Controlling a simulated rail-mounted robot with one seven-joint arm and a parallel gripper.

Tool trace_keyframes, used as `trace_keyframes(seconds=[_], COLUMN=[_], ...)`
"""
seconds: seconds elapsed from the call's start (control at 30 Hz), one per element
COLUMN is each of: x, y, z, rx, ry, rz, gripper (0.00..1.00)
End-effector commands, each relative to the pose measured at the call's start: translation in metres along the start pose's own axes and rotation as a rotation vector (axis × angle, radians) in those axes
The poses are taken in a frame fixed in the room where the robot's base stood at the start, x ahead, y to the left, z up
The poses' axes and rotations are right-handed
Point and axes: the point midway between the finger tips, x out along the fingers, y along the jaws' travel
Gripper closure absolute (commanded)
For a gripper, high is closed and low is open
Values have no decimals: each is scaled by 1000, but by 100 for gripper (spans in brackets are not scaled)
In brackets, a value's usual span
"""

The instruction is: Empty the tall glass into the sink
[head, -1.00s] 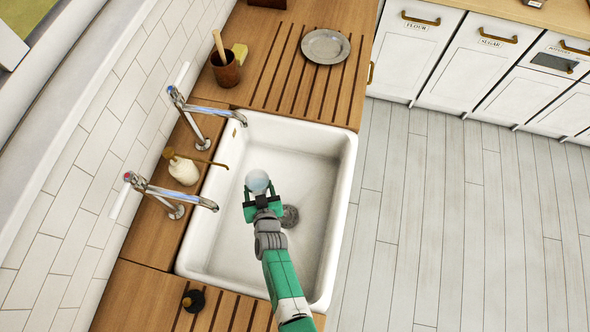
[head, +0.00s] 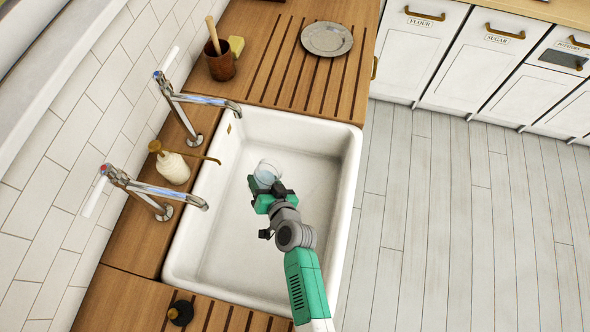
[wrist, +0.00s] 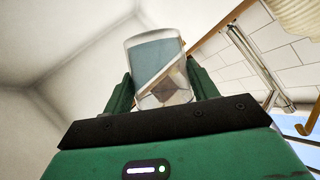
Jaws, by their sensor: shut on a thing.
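My gripper (head: 265,188) is inside the outline of the white sink (head: 342,205), shut on the clear tall glass (head: 267,172). In the wrist view the glass (wrist: 157,65) stands between the two green fingers. The glass is tilted in the head view. A blue-grey patch with a slanted edge shows in it in the wrist view; I cannot tell whether this is liquid or the sink seen through the glass. The drain is hidden behind my arm.
Two taps (head: 200,98) (head: 160,190) reach over the sink's left side, with a soap dispenser (head: 173,168) between them. A dark stopper (head: 180,313) is at the front.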

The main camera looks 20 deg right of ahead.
Motion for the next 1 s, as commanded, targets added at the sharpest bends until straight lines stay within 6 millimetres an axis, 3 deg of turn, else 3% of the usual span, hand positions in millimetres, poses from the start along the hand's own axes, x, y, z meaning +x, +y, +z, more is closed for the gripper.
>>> trace_keyframes(seconds=[0.3,1.0], x=[-4,-7], y=[3,3], z=[-15,-20], rx=[148,235], ry=[-19,-32], rz=[-62,-98], gripper=[73,73])
